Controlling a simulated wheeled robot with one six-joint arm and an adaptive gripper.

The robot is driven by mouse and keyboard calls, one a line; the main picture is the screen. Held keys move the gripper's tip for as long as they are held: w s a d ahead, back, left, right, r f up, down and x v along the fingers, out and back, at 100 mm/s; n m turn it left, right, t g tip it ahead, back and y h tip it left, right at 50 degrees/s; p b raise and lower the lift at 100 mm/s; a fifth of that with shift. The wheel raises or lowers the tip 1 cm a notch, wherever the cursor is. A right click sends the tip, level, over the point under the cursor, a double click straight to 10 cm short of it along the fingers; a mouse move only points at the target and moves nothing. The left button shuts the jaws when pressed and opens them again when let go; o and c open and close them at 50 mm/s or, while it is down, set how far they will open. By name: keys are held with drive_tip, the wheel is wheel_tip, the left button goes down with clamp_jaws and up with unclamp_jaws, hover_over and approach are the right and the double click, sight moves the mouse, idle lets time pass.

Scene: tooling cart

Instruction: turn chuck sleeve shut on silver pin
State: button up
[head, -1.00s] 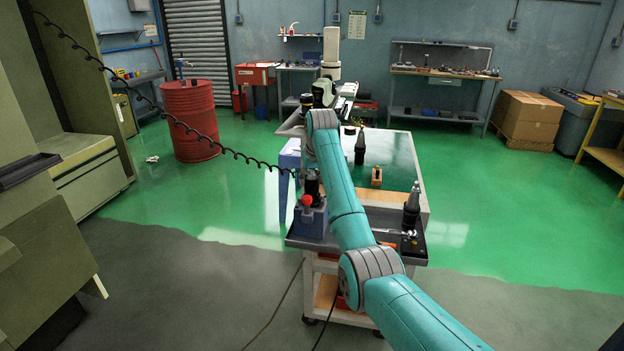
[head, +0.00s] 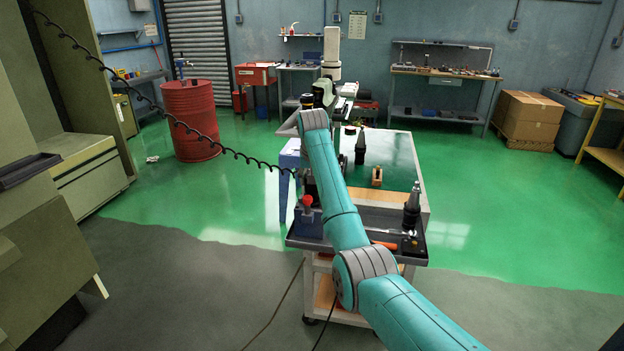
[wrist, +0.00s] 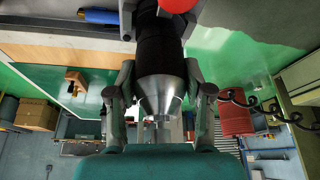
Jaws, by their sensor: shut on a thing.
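In the wrist view my gripper (wrist: 160,76) has one finger on each side of the chuck and is shut on its sleeve, where the black body (wrist: 160,48) meets the silver cone (wrist: 158,92). A short bright silver piece (wrist: 161,119) shows at the narrow end of the cone; I cannot tell how far the silver pin sits inside. A red knob (wrist: 178,4) is close to the black body. In the head view the red knob (head: 307,201) tops the blue block (head: 308,222) on the cart, and my arm hides most of the chuck and gripper.
The cart's dark tray (head: 345,246) also carries a black tapered holder (head: 411,208) at its right and an orange-handled tool (head: 384,244). A small wooden block (head: 376,177) and another black holder (head: 361,150) stand on the surface behind. A coiled cable (head: 225,151) hangs at left.

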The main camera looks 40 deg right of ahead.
drive_tip(key=o, duration=1.2)
drive_tip(key=shift+c, duration=0.2)
drive_tip(key=v, duration=1.2)
drive_tip(key=shift+s, duration=0.15)
